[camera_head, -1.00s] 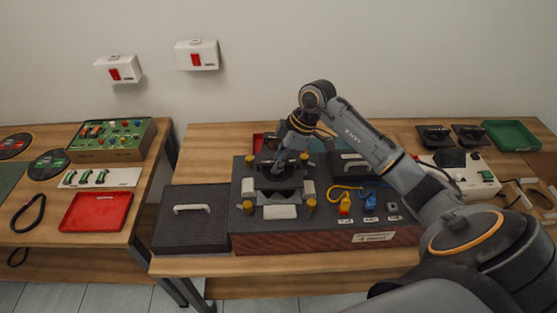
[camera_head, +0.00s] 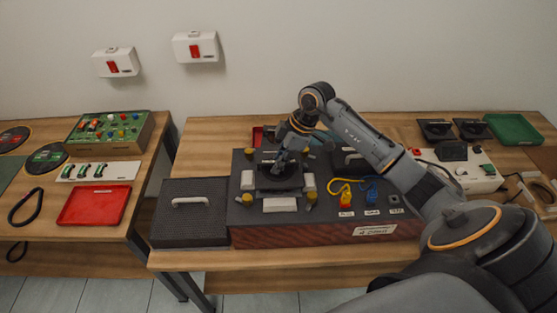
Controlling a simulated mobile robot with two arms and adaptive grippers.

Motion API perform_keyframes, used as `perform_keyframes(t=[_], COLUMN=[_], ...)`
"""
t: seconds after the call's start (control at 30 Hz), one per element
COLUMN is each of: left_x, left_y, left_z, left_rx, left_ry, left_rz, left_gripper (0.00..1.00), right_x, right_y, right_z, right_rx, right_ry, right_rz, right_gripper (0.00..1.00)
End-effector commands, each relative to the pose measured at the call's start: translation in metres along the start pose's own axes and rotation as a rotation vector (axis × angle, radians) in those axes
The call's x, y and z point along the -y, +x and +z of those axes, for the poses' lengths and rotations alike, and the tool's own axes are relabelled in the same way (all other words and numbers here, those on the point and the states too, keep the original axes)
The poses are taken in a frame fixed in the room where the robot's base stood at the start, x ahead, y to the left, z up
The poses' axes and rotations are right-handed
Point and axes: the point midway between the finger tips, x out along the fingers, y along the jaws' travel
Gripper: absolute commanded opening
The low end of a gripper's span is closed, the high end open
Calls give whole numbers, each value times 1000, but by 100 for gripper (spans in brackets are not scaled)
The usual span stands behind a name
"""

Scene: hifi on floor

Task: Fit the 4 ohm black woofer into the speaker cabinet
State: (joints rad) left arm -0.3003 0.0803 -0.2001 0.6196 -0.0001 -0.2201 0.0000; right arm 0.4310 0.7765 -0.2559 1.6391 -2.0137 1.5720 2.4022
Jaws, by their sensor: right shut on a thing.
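The speaker cabinet (camera_head: 300,230) lies on the middle table, with a dark top and a reddish-brown front side. A black woofer (camera_head: 279,184) is at the opening in the left part of its top, among white blocks and yellow knobs. My right gripper (camera_head: 279,165) reaches down from above and is shut on the woofer. The woofer looks about level and covers the opening; I cannot tell whether it is fully seated. Its ohm label is not readable. My left gripper is out of view.
A dark grille panel with a white handle (camera_head: 188,224) lies left of the cabinet. Yellow and blue connectors (camera_head: 345,199) sit on the cabinet's right part. Two black drivers (camera_head: 435,130), a green tray (camera_head: 515,129) and a white box (camera_head: 478,178) stand at right. A red tray (camera_head: 95,206) lies on the left table.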

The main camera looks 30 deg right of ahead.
Motion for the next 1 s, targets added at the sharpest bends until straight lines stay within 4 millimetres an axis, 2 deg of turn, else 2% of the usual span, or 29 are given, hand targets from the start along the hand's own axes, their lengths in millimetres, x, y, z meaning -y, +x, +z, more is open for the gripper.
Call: perform_keyframes(t=[1.0], left_x=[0], left_y=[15], left_z=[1], left_rx=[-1], left_ry=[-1], left_rz=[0], left_gripper=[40], right_x=[-1], right_y=[28], right_z=[11], right_rx=[-4], right_ry=[-2], right_rz=[4], right_gripper=[0])
